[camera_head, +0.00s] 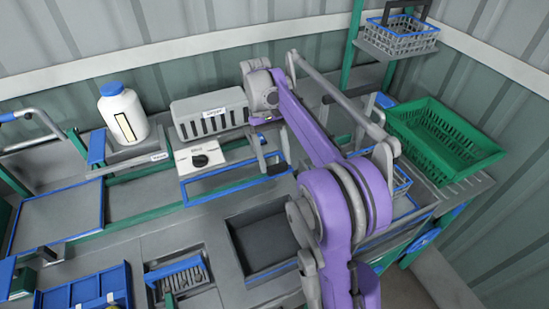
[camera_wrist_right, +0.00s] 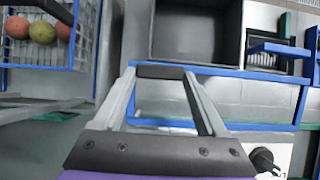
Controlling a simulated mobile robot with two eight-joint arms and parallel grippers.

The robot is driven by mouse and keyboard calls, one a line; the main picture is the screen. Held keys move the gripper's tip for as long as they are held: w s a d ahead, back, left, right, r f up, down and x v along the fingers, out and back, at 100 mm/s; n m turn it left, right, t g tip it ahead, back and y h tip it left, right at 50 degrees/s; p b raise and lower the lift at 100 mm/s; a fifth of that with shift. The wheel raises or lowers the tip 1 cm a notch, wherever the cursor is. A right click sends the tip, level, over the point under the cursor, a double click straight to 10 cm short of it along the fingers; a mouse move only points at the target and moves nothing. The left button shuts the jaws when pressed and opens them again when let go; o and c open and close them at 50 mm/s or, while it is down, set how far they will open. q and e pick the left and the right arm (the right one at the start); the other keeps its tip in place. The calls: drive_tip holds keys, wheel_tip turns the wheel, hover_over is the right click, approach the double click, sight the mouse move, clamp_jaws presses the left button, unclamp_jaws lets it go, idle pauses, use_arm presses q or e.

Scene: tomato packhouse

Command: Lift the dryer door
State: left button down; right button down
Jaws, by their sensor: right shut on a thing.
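The dryer (camera_head: 210,112) is a grey slotted box with a label, at the back middle of the bench. A white control unit with a black knob (camera_head: 199,160) stands in front of it. The dryer door looks to be the clear, blue-framed panel (camera_head: 215,196) in front of that unit. It also shows in the right wrist view (camera_wrist_right: 268,77). My right gripper (camera_head: 272,168) is at the panel's right part. In the wrist view, its fingers (camera_wrist_right: 160,82) close on a dark handle bar (camera_wrist_right: 160,71) at the panel's edge. I cannot tell how far the panel is raised. My left gripper is not in view.
A white bottle with a blue cap (camera_head: 122,112) stands left of the dryer. A green crate (camera_head: 442,135) is at the right. A dark open tray (camera_head: 262,268) and a brush (camera_head: 178,277) are in front. A wire basket (camera_wrist_right: 40,66) holds tomatoes.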

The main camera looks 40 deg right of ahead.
unclamp_jaws()
drive_tip(key=shift+f, duration=0.1)
